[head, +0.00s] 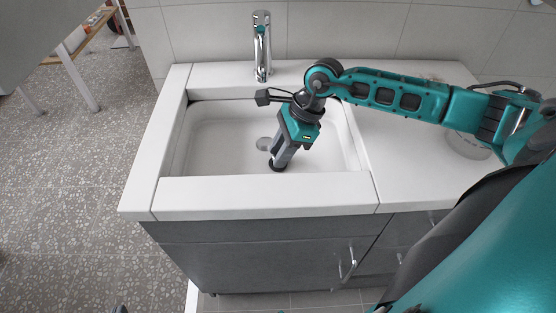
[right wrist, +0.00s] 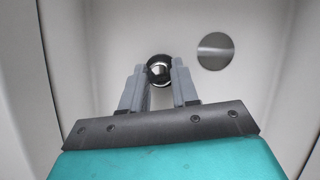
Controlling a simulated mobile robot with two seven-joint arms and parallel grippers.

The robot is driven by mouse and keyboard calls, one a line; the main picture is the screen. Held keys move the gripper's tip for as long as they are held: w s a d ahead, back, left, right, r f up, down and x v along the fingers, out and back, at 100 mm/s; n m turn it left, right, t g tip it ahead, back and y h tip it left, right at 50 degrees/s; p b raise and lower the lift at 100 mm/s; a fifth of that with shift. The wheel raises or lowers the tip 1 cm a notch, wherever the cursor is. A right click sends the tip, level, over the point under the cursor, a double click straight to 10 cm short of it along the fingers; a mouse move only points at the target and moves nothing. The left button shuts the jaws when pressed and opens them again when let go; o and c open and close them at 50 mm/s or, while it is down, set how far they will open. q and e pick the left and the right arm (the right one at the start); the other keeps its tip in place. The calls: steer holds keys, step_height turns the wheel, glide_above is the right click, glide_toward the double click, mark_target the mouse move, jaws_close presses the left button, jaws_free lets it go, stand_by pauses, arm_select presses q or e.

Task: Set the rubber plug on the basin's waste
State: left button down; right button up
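The rubber plug (right wrist: 159,70) is a small black round piece with a shiny middle, between my fingertips in the right wrist view. In the head view it is a dark disc (head: 277,167) under the fingertips, near the basin's front wall. My right gripper (right wrist: 159,72) reaches down into the basin, its fingers close against both sides of the plug. Whether the plug touches the basin floor is unclear. The waste (right wrist: 215,51) is a grey metal disc, uncovered, right of the plug in the wrist view. In the head view the waste (head: 263,143) is behind and left of the plug. My left gripper is not seen.
The white rectangular basin (head: 205,140) has raised walls around my gripper. A chrome tap (head: 262,45) stands behind it. White counter (head: 400,170) lies to the right, with a pale round object (head: 466,145) partly behind my right arm. The basin floor around the waste is clear.

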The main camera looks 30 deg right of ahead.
jaws_close()
steer(key=shift+r, duration=0.15)
